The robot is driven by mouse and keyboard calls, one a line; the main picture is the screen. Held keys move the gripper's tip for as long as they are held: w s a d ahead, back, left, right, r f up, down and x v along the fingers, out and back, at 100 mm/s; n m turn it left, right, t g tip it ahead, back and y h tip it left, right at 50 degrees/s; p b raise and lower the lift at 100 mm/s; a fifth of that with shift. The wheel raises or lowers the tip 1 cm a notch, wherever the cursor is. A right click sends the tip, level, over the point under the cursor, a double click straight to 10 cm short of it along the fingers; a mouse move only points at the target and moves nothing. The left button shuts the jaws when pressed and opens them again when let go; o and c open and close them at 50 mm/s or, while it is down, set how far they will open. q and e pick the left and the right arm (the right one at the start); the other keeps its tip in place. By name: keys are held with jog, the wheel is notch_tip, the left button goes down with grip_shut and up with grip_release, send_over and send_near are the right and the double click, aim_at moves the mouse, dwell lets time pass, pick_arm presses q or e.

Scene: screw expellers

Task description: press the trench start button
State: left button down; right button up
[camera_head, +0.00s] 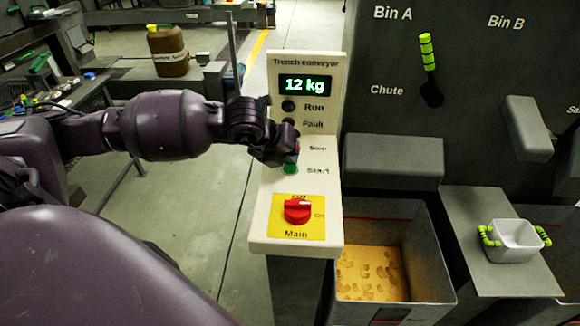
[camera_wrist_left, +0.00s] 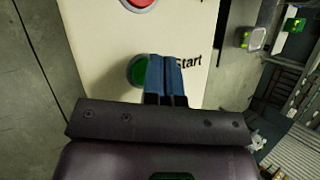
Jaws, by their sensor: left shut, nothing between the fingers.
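The trench conveyor control panel (camera_head: 262,215) stands upright in the middle of the head view. Its green start button (camera_head: 291,169) shows just below my left gripper (camera_head: 285,155), beside the word Start. In the left wrist view the green start button (camera_wrist_left: 138,71) is partly covered by the shut fingers of my left gripper (camera_wrist_left: 167,62). The fingertips are over the right side of the button; I cannot tell whether they touch it. A red button (camera_wrist_left: 140,3) is at the top of the left wrist view. My right gripper is not in view.
A red main switch (camera_head: 297,210) on a yellow plate sits low on the panel. The display (camera_head: 305,85) reads 12 kg. A grey bin (camera_head: 425,245) with tan pieces stands to the right, and a white tub (camera_head: 515,241) with green handles sits on a ledge.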

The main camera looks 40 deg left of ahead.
pick_arm(q)
jog(key=shift+f, duration=0.2)
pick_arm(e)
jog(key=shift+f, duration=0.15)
pick_arm(q)
jog(key=shift+f, duration=0.25)
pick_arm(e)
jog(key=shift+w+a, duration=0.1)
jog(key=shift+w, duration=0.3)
pick_arm(q)
jog(key=shift+r, duration=0.15)
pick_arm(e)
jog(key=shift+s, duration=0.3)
pick_arm(q)
jog(key=shift+r, duration=0.6)
jog(key=shift+r+p, duration=0.2)
jog(key=shift+p, duration=0.15)
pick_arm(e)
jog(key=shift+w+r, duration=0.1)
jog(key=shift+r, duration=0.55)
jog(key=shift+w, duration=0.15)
